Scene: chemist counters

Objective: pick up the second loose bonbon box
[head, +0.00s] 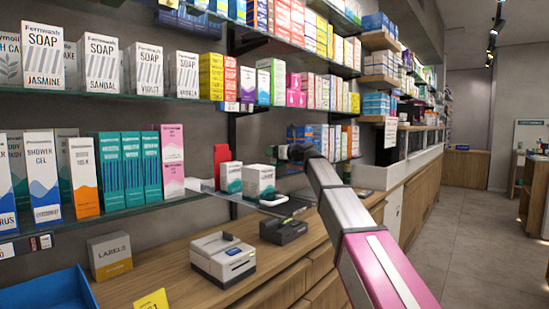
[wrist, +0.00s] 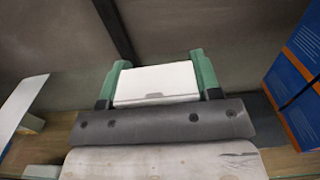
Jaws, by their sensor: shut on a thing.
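My gripper shows in the wrist view (wrist: 157,78), its two green fingers shut on a small white box (wrist: 157,84), one finger on each side of it. A flap line crosses the box's pale face, and no print is readable on it. In the head view my gripper (head: 284,153) is at the far end of my arm, above the wooden counter. A white and teal box (head: 259,182) shows just below and left of it there. I cannot tell whether this is the held box.
Blue and orange boxes (wrist: 297,85) stand close on the right in the wrist view. A card terminal (head: 284,229) and a label printer (head: 223,257) stand on the counter (head: 180,285). Glass shelves of soap and gel boxes line the wall. The aisle floor (head: 470,240) is clear.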

